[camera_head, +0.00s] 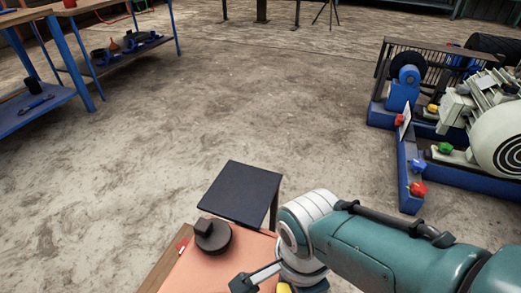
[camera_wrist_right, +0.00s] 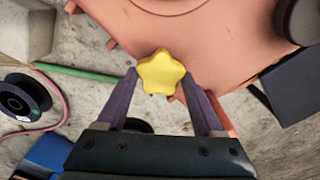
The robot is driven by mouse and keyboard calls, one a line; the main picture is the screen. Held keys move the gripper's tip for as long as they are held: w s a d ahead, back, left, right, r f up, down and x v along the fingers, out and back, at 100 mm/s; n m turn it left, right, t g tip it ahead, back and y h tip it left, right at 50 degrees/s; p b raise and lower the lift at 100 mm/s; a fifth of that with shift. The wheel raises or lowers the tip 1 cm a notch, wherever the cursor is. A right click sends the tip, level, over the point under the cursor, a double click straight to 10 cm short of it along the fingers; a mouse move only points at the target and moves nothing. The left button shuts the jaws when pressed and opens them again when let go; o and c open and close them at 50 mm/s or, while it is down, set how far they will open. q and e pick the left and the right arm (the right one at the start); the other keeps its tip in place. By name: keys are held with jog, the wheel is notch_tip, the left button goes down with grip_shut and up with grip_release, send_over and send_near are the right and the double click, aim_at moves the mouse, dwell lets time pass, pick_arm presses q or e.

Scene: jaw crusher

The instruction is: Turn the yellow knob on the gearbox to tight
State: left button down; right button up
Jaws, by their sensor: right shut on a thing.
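The yellow star-shaped knob (camera_wrist_right: 161,73) sits at the edge of the orange gearbox (camera_wrist_right: 225,45) in the right wrist view. My right gripper (camera_wrist_right: 162,85) has one finger on each side of the knob and is shut on it. In the head view the gearbox (camera_head: 205,276) is at the bottom, partly covered by my right arm. A sliver of yellow (camera_head: 284,288) shows under the arm, too small to identify. The right gripper's fingers cannot be made out there. No tight marking is readable. My left gripper is not in view.
A dark round cap (camera_head: 212,236) stands on the gearbox, with a dark square plate (camera_head: 240,192) behind it. A motor on a blue frame (camera_head: 410,175) is at the right. Workbenches (camera_head: 85,60) stand at the upper left. The floor between is open.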

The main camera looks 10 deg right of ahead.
dwell(0.3)
jog(key=o, duration=1.4)
jog(key=shift+r, duration=0.1)
notch_tip(320, 180, up, 10)
jog(key=p, duration=0.9)
